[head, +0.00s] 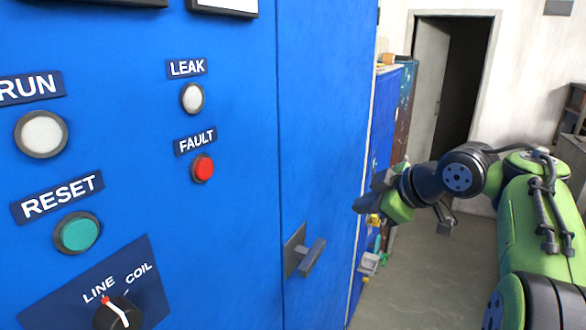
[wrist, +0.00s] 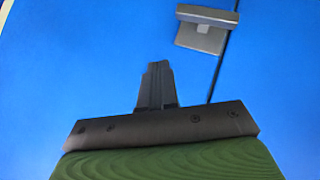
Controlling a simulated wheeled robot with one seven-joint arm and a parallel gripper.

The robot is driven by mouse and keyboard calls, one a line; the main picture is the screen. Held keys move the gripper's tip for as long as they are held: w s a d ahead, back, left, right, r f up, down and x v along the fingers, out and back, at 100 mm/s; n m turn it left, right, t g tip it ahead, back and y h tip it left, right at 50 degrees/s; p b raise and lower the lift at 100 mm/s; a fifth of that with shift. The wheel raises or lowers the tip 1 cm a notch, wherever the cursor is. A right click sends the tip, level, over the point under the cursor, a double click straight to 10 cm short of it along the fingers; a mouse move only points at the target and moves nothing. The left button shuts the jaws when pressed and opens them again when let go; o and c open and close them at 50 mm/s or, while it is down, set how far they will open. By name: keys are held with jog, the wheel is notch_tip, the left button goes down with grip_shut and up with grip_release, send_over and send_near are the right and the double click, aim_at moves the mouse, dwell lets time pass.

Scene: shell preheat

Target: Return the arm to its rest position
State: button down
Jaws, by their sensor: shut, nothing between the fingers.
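My gripper (head: 362,205) is at the end of my green and dark arm, to the right of the blue cabinet's handle in the head view. In the wrist view my gripper (wrist: 157,68) has its dark fingers together with nothing between them. The fingers point toward the blue cabinet face (wrist: 70,60). A grey handle (wrist: 203,36) on that face is above and to the right of the fingertips, apart from them.
The blue cabinet (head: 325,120) fills the left, with a handle (head: 304,255), a selector knob (head: 118,313), a green RESET button (head: 77,233) and a red FAULT light (head: 202,168). Open floor (head: 430,270) and a doorway (head: 465,80) are beyond my arm.

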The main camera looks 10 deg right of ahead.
jog(key=s+a+f+m+g+h+b, duration=0.15)
jog(key=s+a+f+m+b, duration=0.35)
jog(key=s+a+f+m, duration=0.5)
jog(key=s+d+f+m+g+h+b, duration=0.2)
jog(key=s+d+f+h+b, duration=0.1)
jog(key=s+f, duration=1)
jog(key=s, duration=0.4)
jog(key=shift+s+f+m, duration=0.3)
jog(key=shift+f, duration=0.05)
jog(key=shift+d, duration=0.15)
